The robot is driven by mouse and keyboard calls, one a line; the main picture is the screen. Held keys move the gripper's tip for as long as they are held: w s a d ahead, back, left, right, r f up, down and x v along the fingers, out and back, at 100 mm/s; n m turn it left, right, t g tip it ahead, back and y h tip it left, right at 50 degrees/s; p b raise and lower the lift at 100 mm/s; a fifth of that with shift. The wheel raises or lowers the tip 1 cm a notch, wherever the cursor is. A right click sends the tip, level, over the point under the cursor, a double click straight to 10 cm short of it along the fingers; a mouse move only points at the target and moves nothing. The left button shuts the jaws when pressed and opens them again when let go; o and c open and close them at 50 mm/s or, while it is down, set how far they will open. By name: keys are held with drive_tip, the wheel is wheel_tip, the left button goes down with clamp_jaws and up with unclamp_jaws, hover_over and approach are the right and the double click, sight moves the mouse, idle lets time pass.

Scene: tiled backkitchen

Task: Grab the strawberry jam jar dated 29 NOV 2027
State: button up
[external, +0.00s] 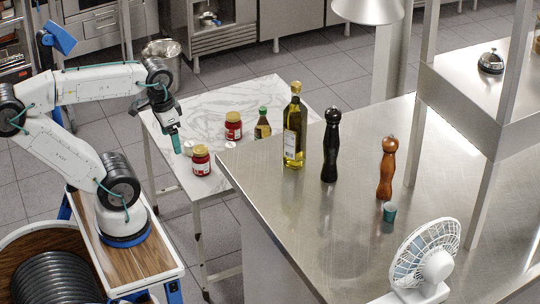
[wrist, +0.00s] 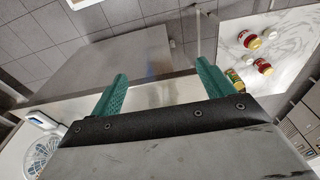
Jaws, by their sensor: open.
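Two red jam jars with pale lids and labels stand on the marble-topped table (external: 262,92). One jar (external: 233,127) is farther back, the other jar (external: 200,161) nearer the front edge. Their dates are too small to read, so I cannot tell which is dated 29 NOV 2027. In the wrist view two red jars, one upper (wrist: 250,41) and one lower (wrist: 263,66), show at the right, outside my fingers. My gripper (external: 176,143) is open and empty, above the table's left part, left of both jars. Its teal fingers (wrist: 160,85) are spread apart.
A green-capped bottle (external: 262,125) stands right of the back jar. Small white round items (external: 230,145) lie near the jars. The steel counter (external: 265,185) adjoins on the right, bearing an oil bottle (external: 294,135), a black mill (external: 331,145), a brown mill (external: 387,168) and a fan (external: 425,258).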

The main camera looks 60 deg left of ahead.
sight(203, 150)
drive_tip(key=w+r+t+h, duration=0.2)
drive_tip(key=w+r+t, duration=0.2)
drive_tip(key=w, duration=0.8)
drive_tip(key=w+a+r+n+t+y, duration=0.25)
drive_tip(key=w+a+t, duration=0.35)
drive_tip(key=w, duration=0.5)
drive_tip(key=w+a+n+y, duration=0.4)
drive_tip(key=a+n+y, duration=0.1)
drive_tip(key=a, duration=1)
drive_tip(key=s+a+f+n+g+y, duration=0.2)
drive_tip(key=s+a+g+y, duration=0.1)
drive_tip(key=a, duration=0.4)
drive_tip(key=s+a+f+n+g+y, duration=0.1)
drive_tip(key=s+a+n+g+y, duration=0.15)
drive_tip(key=a, duration=0.45)
wheel_tip(203, 150, down, 43)
drive_tip(key=y, duration=0.1)
drive_tip(key=shift+n, duration=0.3)
drive_tip(key=x, duration=0.8)
drive_tip(key=shift+s+a+r, duration=0.1)
drive_tip(key=shift+s+a, duration=0.15)
drive_tip(key=shift+s, duration=0.05)
drive_tip(key=shift+t, duration=0.25)
clamp_jaws()
